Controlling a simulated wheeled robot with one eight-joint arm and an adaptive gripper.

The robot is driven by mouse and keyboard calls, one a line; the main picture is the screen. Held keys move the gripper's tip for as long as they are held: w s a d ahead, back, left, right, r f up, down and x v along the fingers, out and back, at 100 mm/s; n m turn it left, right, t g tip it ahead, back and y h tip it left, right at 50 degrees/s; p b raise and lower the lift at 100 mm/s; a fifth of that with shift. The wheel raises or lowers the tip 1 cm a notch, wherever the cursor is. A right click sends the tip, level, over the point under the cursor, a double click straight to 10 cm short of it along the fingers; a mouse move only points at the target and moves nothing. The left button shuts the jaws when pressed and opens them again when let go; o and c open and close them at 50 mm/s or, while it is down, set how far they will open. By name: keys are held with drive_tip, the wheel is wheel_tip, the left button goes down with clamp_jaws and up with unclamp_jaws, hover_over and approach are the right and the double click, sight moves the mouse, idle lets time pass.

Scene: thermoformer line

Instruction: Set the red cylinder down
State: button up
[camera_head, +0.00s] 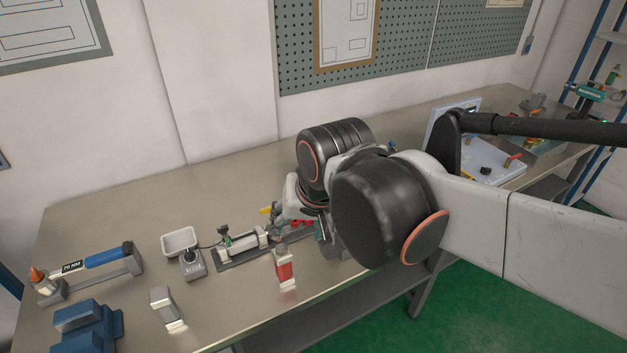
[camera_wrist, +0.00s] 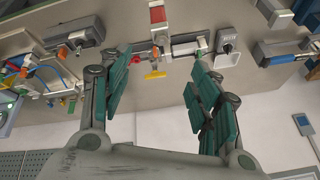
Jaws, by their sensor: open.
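My gripper (camera_wrist: 164,62) is open, its two green-padded fingers wide apart with no object held between them. It also shows partly in the head view (camera_head: 308,215), low over the bench, mostly hidden behind my arm. A small red piece (camera_wrist: 137,60) shows beside the left fingertip in the wrist view; I cannot tell whether it is the red cylinder or whether it touches the finger. Small red parts (camera_head: 297,222) also show by the gripper in the head view. No clear whole red cylinder is visible.
A fixture with a pale cylinder (camera_head: 243,244) lies left of my gripper, and a red-and-white block (camera_head: 284,268) stands near the front edge. A yellow piece (camera_wrist: 155,74) shows between the fingers. A white tray (camera_head: 180,241) is farther left. The back left bench is clear.

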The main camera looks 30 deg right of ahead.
drive_tip(key=shift+s+n+t, duration=1)
drive_tip(key=shift+s+n, duration=0.8)
drive_tip(key=shift+n, duration=0.6)
